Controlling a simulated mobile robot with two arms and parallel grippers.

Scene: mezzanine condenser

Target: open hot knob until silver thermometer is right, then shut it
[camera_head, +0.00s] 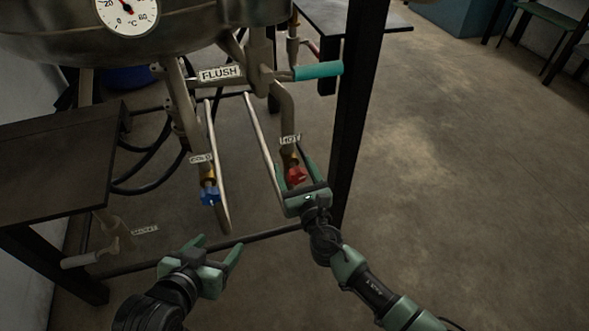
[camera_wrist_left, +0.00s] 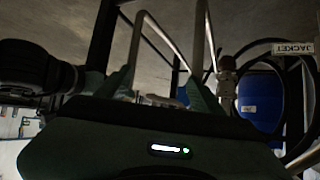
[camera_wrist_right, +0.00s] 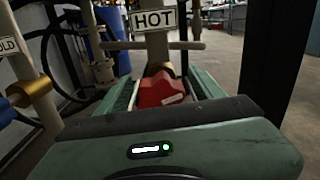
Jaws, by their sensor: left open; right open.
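The red hot knob (camera_head: 296,175) sits on the pipe under the HOT label (camera_head: 290,139). My right gripper (camera_head: 294,172) is open, with its fingers on either side of the knob; in the right wrist view the red knob (camera_wrist_right: 163,90) shows between them, and contact cannot be told. The thermometer dial (camera_head: 127,14) is on the silver vessel at the top left, partly cut off; its red needle points up and left, near the 20 mark. My left gripper (camera_head: 213,247) is open and empty, below the blue cold knob (camera_head: 209,196).
The COLD label (camera_head: 201,159) is above the blue knob. A teal handle (camera_head: 318,71) is by the FLUSH label (camera_head: 220,74). A black post (camera_head: 357,110) stands right of the hot pipe. A dark table (camera_head: 60,160) is at left; open floor (camera_head: 460,200) lies right.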

